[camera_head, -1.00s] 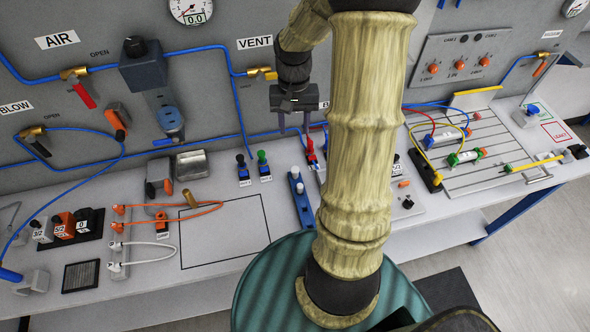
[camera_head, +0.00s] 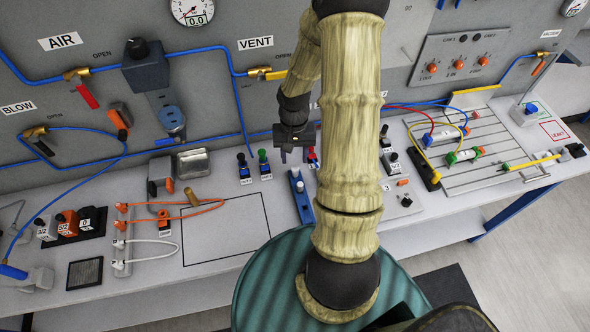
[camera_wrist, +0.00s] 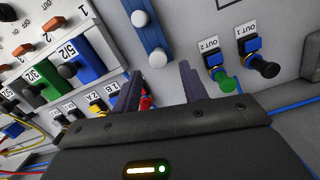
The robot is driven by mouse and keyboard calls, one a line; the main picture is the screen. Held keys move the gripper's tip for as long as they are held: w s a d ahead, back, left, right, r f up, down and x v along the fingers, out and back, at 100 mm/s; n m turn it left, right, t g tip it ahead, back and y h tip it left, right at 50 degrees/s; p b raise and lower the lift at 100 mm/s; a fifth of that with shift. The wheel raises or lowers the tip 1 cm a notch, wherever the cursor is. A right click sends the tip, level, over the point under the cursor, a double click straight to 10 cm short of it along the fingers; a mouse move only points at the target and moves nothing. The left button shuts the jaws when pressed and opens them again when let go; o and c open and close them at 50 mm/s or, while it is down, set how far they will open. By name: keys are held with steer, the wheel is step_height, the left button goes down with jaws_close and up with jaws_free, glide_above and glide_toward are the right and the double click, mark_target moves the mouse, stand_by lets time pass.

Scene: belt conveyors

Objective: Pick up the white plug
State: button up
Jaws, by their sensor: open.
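A white lead (camera_head: 165,242) lies looped on the bench at the left in the head view. Its white plug ends (camera_head: 119,244) sit at a pale holder, below an orange lead's ends. My gripper (camera_head: 293,157) is open and empty, above the bench near the back panel, well to the right of the white lead. In the wrist view, its two dark fingers (camera_wrist: 160,75) are spread apart, with a blue bar carrying white round knobs (camera_wrist: 145,54) beyond them. The white lead does not show in the wrist view.
Green and black plugs (camera_head: 263,162) stand left of my gripper. The blue bar (camera_head: 301,198) stands below it. Valve blocks (camera_wrist: 75,50) fill the wrist view's left. An outlined bare area (camera_head: 228,232) lies between the white lead and blue bar.

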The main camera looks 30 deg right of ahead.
mark_target(295, 167)
steer(key=shift+f, duration=0.25)
steer(key=shift+s+a+f+p, duration=0.15)
steer(key=shift+f+p, duration=0.1)
steer(key=shift+f, duration=0.6)
steer(key=shift+s+f+p, duration=0.2)
steer(key=shift+f+p, duration=0.05)
steer(key=shift+f, duration=0.65)
steer(key=shift+s+a+f+p, duration=0.15)
steer(key=shift+f+p, duration=0.1)
steer(key=shift+f, duration=0.6)
steer(key=shift+d, duration=0.1)
jaws_close()
